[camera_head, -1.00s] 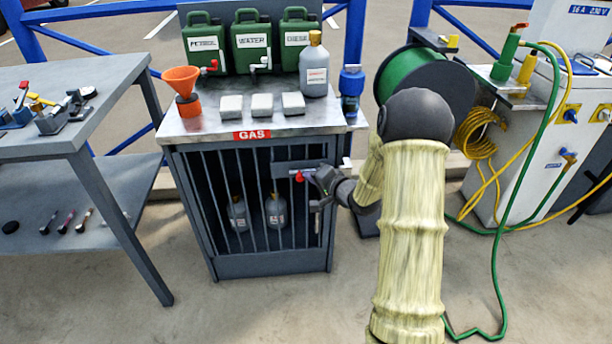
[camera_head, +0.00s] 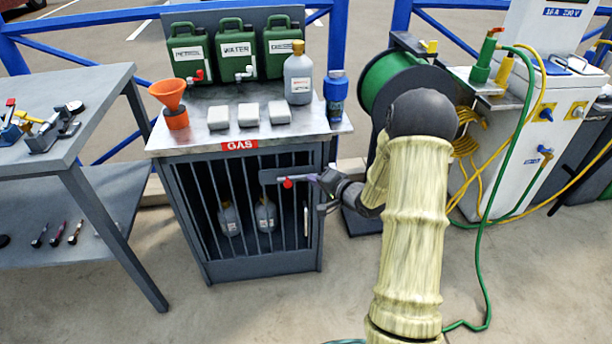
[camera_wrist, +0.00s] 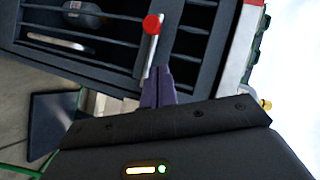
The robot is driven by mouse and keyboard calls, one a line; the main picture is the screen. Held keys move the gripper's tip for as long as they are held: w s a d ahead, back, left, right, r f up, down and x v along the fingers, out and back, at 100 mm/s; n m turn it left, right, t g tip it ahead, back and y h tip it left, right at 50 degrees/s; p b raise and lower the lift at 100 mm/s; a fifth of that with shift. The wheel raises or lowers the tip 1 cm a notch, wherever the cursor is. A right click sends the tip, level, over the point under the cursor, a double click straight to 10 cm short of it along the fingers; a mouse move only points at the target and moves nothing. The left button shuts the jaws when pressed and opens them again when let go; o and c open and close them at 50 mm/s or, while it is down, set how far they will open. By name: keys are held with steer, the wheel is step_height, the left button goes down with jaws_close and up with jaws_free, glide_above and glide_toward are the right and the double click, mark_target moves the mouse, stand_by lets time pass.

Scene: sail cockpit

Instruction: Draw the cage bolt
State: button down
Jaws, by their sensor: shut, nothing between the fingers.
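The gas cage (camera_head: 262,268) is a dark grey barred locker under a metal worktop, with its door shut. Its bolt is a light rod with a red knob (camera_head: 287,182) on a dark plate at the upper right of the bars. In the wrist view the red knob (camera_wrist: 152,24) tops the rod, just beyond my fingertips. My gripper (camera_head: 314,179) is to the right of the knob, at about its height. In the wrist view my gripper (camera_wrist: 157,75) shows its purple-grey fingers together and empty. I cannot tell whether they touch the rod.
Gas bottles (camera_head: 265,215) stand behind the bars. A vertical handle (camera_head: 306,218) is below the bolt. The worktop (camera_head: 200,141) carries cans, an orange funnel and bottles. A hose reel (camera_head: 395,85) stands to the right, and a grey bench (camera_head: 75,125) to the left.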

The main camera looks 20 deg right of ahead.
steer(key=p+v, duration=0.2)
steer(key=v, duration=0.6)
steer(key=shift+s, duration=0.2)
steer(key=shift+a+r, duration=0.1)
steer(key=shift+a, duration=0.05)
steer(key=s+a+r+n+g+h, duration=0.25)
steer(key=s+a+n+g, duration=0.3)
steer(key=s, duration=0.45)
steer(key=s+a+r+n+g+h, duration=0.2)
steer(key=s+a+n+g+h, duration=0.25)
steer(key=s, duration=0.55)
step_height(320, 180, up, 32)
steer(key=a+y+p, duration=0.1)
steer(key=p, duration=3)
steer(key=shift+w+a+f+m+g, duration=0.2)
steer(key=shift+w+f+m+g, duration=0.05)
steer(key=shift+w+m+g, duration=0.05)
